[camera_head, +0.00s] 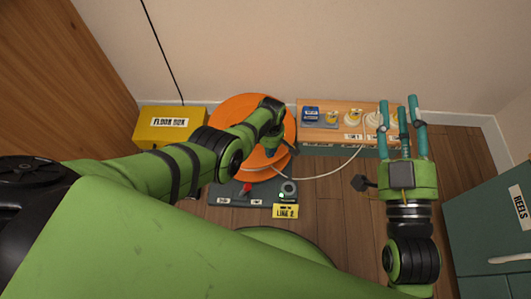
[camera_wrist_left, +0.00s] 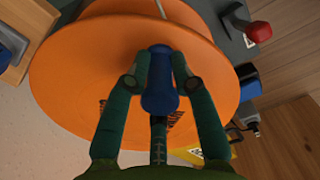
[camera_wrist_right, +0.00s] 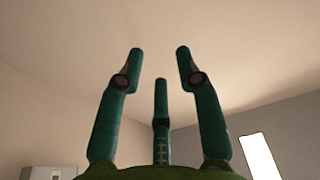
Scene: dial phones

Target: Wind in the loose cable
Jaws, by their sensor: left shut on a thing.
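An orange reel (camera_head: 228,108) stands near the back wall, partly hidden by my left arm; it fills much of the left wrist view (camera_wrist_left: 70,70). My left gripper (camera_head: 279,143) is shut on the reel's blue crank handle (camera_wrist_left: 158,85). A white loose cable (camera_head: 325,176) runs from the reel's lower part across to the right, then curves up to the wooden shelf unit. My right gripper (camera_head: 402,108) is open and empty in front of the shelf unit's right end. In the right wrist view, its fingers (camera_wrist_right: 160,70) point at bare wall and ceiling.
A dark base panel (camera_head: 225,189) with a red lever (camera_head: 247,188) and a "LINE 2" tag (camera_head: 285,211) lies before the reel. A yellow floor box (camera_head: 170,138) is left. A wooden shelf unit (camera_head: 320,133) carries small items. A teal "REELS" cabinet (camera_head: 480,230) stands right.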

